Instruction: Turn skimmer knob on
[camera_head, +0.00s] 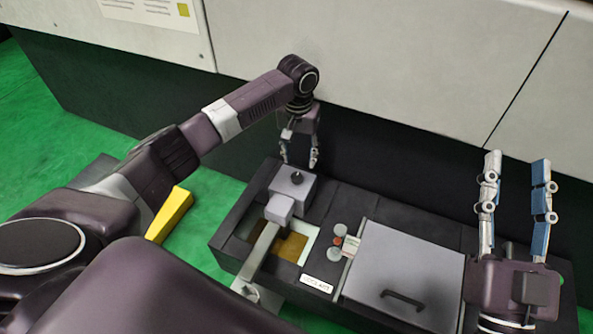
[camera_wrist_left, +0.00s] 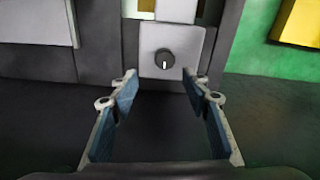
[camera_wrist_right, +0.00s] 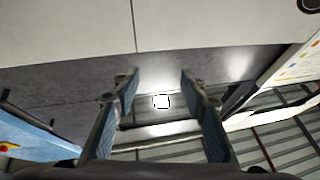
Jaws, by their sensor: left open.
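The skimmer knob (camera_head: 297,177) is a small dark round knob on top of a grey box (camera_head: 291,190) on the dark tank unit. In the left wrist view the knob (camera_wrist_left: 165,59) has a white pointer mark and sits ahead, between and beyond my fingertips. My left gripper (camera_head: 299,163) is open and empty, just behind the box in the head view, apart from the knob. It also shows open in the left wrist view (camera_wrist_left: 160,88). My right gripper (camera_head: 516,165) is open and empty, raised at the right; it shows in the right wrist view (camera_wrist_right: 160,85).
The dark tank unit (camera_head: 335,200) has a grey lid (camera_head: 405,265) with a handle (camera_head: 403,300), small round controls (camera_head: 338,241) and a label plate (camera_head: 316,284). A large pale machine wall (camera_head: 400,60) stands behind. A yellow block (camera_head: 170,214) lies on the green floor (camera_head: 55,140).

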